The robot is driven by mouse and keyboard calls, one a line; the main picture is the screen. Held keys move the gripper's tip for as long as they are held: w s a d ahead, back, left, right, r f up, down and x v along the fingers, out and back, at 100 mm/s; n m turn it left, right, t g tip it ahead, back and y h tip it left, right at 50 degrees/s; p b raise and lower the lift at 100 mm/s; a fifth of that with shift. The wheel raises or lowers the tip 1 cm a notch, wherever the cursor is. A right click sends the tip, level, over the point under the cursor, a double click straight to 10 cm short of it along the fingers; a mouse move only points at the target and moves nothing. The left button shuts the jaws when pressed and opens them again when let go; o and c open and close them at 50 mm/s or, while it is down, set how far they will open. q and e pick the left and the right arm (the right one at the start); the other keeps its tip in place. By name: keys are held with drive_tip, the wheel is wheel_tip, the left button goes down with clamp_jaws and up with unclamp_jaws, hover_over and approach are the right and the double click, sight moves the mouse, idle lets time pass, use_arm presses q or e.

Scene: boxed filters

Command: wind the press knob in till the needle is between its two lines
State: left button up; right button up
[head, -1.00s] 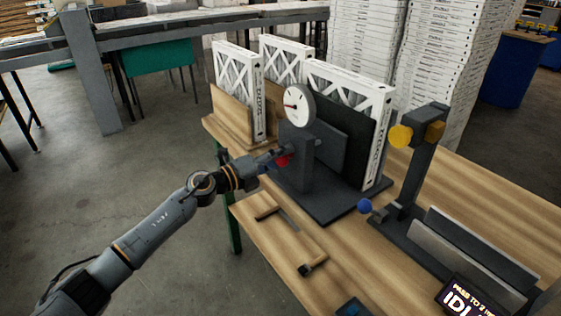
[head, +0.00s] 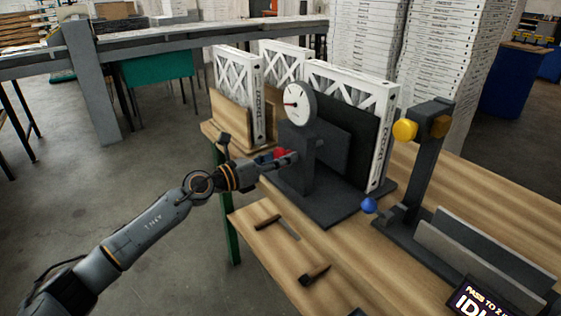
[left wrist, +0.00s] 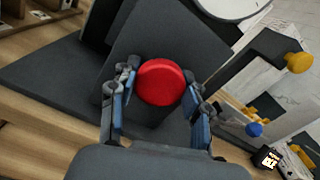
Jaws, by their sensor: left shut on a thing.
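The red press knob (head: 281,153) is on the near side of the dark press (head: 302,160). In the left wrist view the knob (left wrist: 160,82) appears as a round red disc between my two blue-padded fingers. My left gripper (head: 277,157) is shut on it, and its fingers partly hide it in the head view. The white round gauge (head: 299,103) sits on top of the press with its needle pointing left; its two lines are too small to make out. In the left wrist view only the gauge's lower edge (left wrist: 235,8) shows. My right gripper is not in view.
White-framed filters (head: 345,88) stand behind the press and to its left. A dark stand with a yellow knob (head: 405,130) and a blue ball (head: 369,205) is at the right. Hand tools (head: 314,275) lie on the wooden bench's (head: 270,250) near part.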

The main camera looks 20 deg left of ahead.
use_arm(q)
drive_tip(key=shift+f+m, duration=0.15)
drive_tip(key=shift+m, duration=0.15)
idle(0.4)
drive_tip(key=o, duration=1)
drive_tip(key=shift+o, duration=0.8)
drive_tip(key=v, duration=1.2)
